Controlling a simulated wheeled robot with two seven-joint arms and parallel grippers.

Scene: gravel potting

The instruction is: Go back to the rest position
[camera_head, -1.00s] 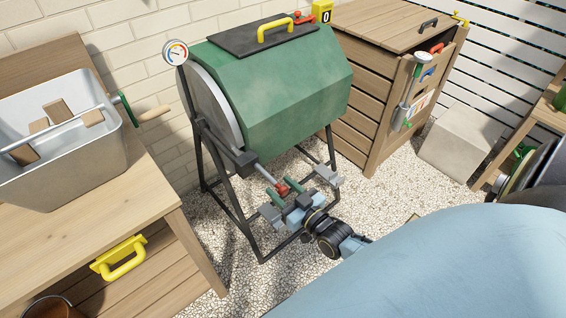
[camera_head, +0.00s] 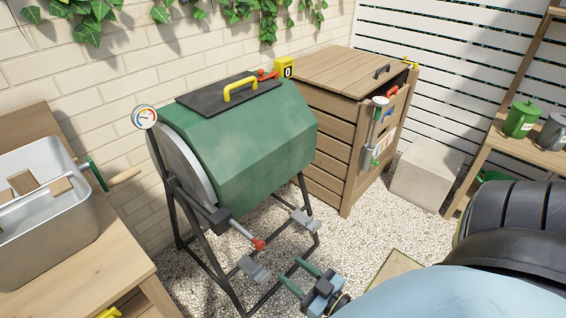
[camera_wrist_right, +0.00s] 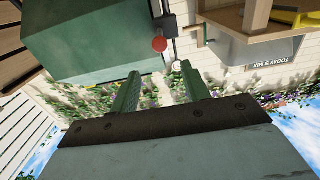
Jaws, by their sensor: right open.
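My right gripper (camera_head: 293,272) is at the bottom of the head view, its two green fingers apart with nothing between them. They also show in the right wrist view (camera_wrist_right: 160,72). The green drum (camera_head: 235,135) stands in a black frame. Its crank ends in a red knob (camera_head: 258,244), which is apart from the fingers, up and left of them in the head view. In the wrist view the red knob (camera_wrist_right: 159,44) lies beyond the open fingers. My left gripper is not in view.
A wooden bench with a metal tub (camera_head: 45,225) is at the left. A wooden cabinet (camera_head: 335,130) and a pale block (camera_head: 426,175) stand behind. A shelf (camera_head: 535,150) holds a green can (camera_head: 521,119). Gravel (camera_head: 365,232) lies between.

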